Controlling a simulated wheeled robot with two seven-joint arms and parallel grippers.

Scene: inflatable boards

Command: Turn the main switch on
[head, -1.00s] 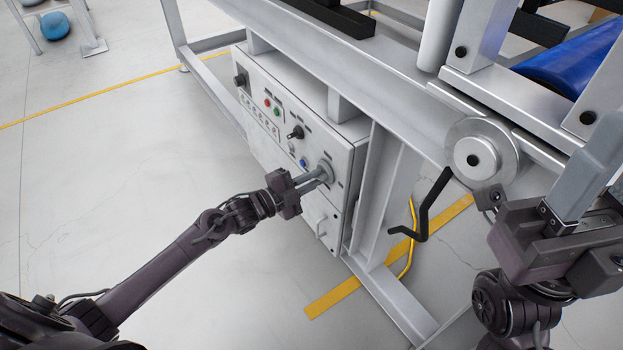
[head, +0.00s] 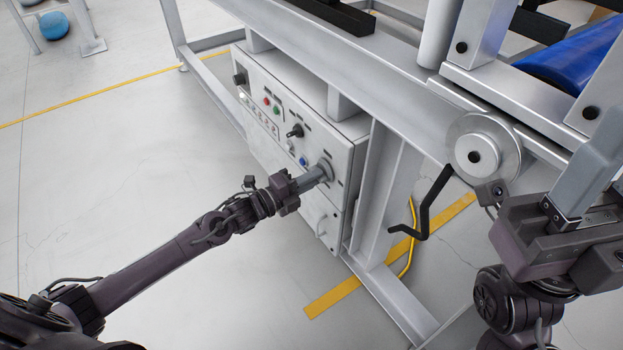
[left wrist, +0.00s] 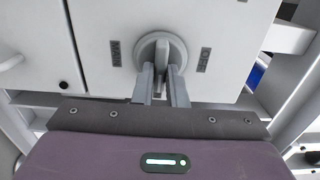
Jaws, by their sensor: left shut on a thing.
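The main switch (head: 325,168) is a round grey rotary knob with a raised handle on the white control box (head: 340,150). In the left wrist view the switch (left wrist: 163,56) sits between sideways labels, one reading MAIN and one seeming to read OFF. My left gripper (head: 322,174) is shut on the switch handle, one finger on each side of it, as the left wrist view shows (left wrist: 162,78). My right gripper (head: 603,150) is at the right edge, apart from the box; its finger gap does not show clearly.
The box also carries a black selector (head: 296,131), a blue button (head: 303,161), and red and green buttons. A black crank (head: 425,205) hangs from a round hub on the grey frame (head: 385,190), right of the box. Open floor (head: 110,190) lies left.

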